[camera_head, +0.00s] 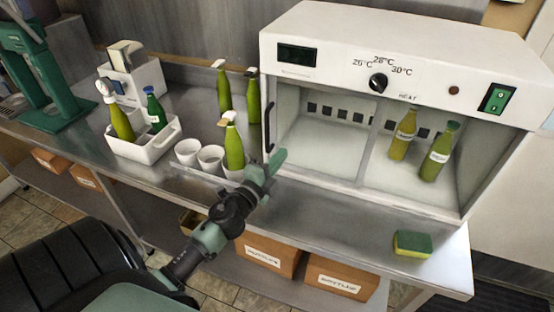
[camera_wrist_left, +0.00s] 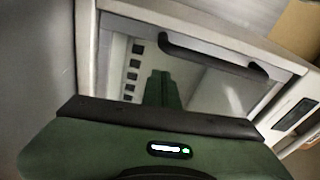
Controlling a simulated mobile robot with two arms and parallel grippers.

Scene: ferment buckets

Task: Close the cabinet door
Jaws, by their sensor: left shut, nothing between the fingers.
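The white cabinet (camera_head: 430,50) stands on the steel counter, with its front facing me. Its front shows the interior, with bottles at the right. A black upright handle (camera_head: 268,128) sits at the left edge of the front; the handle also shows in the wrist view (camera_wrist_left: 212,55), on a pale door frame. I cannot tell how far the door stands from closed. My left gripper (camera_head: 275,162) is shut and empty, just below and right of the handle, by the cabinet's lower left front corner. Its fingers (camera_wrist_left: 162,88) point toward the front in the wrist view. My right gripper is out of view.
Two green bottles (camera_head: 403,135) stand inside the cabinet. White cups (camera_head: 210,158), several green bottles (camera_head: 234,145) and a white caddy (camera_head: 145,148) stand left of my gripper. A sponge (camera_head: 412,243) lies at the counter's front right. The counter before the cabinet (camera_head: 330,210) is mostly clear.

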